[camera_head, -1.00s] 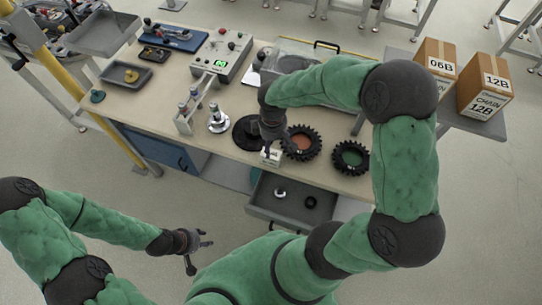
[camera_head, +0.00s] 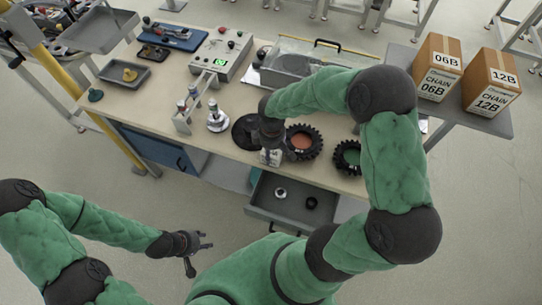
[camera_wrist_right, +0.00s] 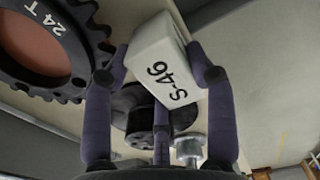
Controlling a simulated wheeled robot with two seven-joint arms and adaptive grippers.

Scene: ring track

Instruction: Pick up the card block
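In the head view the block (camera_head: 270,158) is at the table's front edge, just below my right gripper (camera_head: 268,146). In the right wrist view my right gripper (camera_wrist_right: 160,75) has a finger against each side of the block, which sits slightly turned between the fingertips. Whether it still touches the table is hard to tell. My left gripper (camera_head: 200,253) is open and empty, low in front of the table, far from the block.
Two dark toothed rings, one with an orange centre (camera_head: 303,142) and one with a green centre (camera_head: 349,158), lie right of the block. A black disc (camera_head: 243,131) and a silver fitting (camera_head: 216,117) are left. An open drawer (camera_head: 262,209) juts out below the table (camera_head: 150,100).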

